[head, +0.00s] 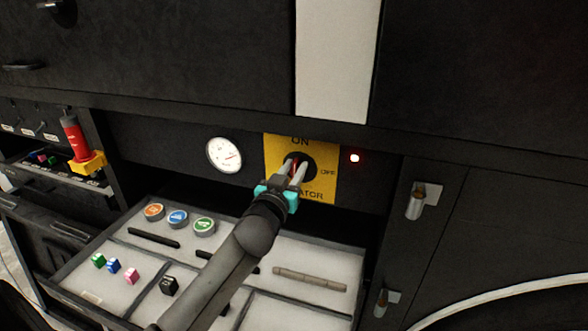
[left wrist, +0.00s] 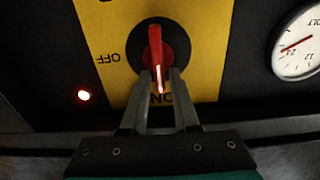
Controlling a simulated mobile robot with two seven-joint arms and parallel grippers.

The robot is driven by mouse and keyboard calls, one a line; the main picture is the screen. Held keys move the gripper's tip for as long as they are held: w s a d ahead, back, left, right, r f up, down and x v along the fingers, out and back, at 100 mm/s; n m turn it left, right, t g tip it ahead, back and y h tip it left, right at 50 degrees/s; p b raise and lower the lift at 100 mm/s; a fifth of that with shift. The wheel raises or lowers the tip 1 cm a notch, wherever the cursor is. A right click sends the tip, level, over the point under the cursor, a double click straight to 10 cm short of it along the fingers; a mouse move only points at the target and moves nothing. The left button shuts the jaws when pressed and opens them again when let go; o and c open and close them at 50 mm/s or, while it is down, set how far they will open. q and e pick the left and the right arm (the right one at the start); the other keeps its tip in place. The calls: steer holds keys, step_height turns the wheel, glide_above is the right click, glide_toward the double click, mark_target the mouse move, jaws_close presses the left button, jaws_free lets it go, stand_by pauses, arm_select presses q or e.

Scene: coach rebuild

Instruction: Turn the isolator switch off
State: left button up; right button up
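The isolator switch is a red handle (left wrist: 155,46) on a round black dial, set in a yellow plate (head: 326,185) marked ON at the top and OFF at the right. The left wrist view shows the plate upside down; there the handle's pale-striped end points to ON. My left gripper (head: 297,166) is in front of the dial. In the left wrist view its two fingers (left wrist: 160,76) are apart, on either side of the handle's striped end, with visible gaps. Contact cannot be told. The fingers hide part of the handle in the head view. My right gripper is out of view.
A red lamp (head: 354,158) glows right of the plate and a round gauge (head: 224,155) is on its left. Below, an open drawer (head: 112,250) holds caps, small cubes and rods. A red cylinder (head: 75,138) on a yellow base stands at left.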

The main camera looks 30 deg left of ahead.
arm_select(q)
jaws_close()
steer(key=shift+f, duration=0.15)
steer(key=shift+f, duration=0.15)
steer(key=shift+d+m, duration=0.1)
steer(key=shift+m, duration=0.2)
steer(key=m+p, duration=0.1)
steer(key=m, duration=0.3)
steer(key=d+f+m+p, duration=0.1)
steer(key=m, duration=0.3)
steer(key=m+p, duration=0.1)
steer(key=m, duration=0.4)
steer(key=shift+w+d+f, duration=0.15)
steer(key=shift+d+f, duration=0.15)
steer(key=shift+d, duration=0.1)
steer(key=shift+f+m, duration=0.15)
steer(key=shift+m, duration=0.9)
steer(key=shift+f+m, duration=0.15)
steer(key=shift+m, duration=0.9)
